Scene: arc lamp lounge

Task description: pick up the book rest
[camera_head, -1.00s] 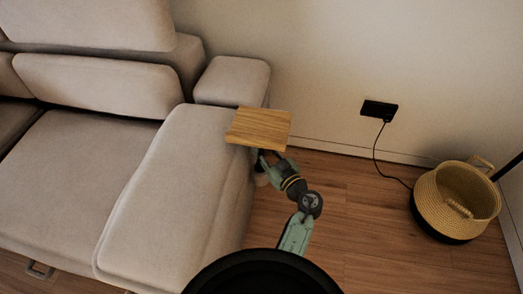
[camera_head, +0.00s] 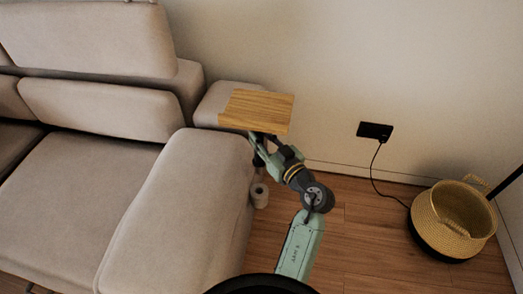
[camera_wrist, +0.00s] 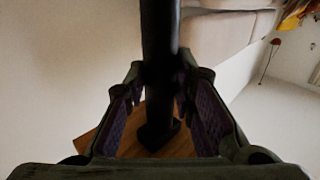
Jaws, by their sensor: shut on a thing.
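The book rest has a flat wooden board (camera_head: 257,111), which shows in the head view above the sofa's far arm end, near the wall. My gripper (camera_head: 264,143) is directly under the board, and its fingers are partly hidden there. In the wrist view a thick black post (camera_wrist: 160,60) of the book rest runs between the two purple-padded fingers of my gripper (camera_wrist: 160,97). The post's foot meets the wooden board, which shows in part behind the fingers. My gripper is shut on the book rest.
A beige sofa (camera_head: 90,185) fills the left side, close beside my arm. A small pale roll (camera_head: 260,195) is beside it. A woven basket (camera_head: 425,215) stands on the right by the wall. A black wall socket (camera_head: 375,131) has a cable hanging. Wood floor between is clear.

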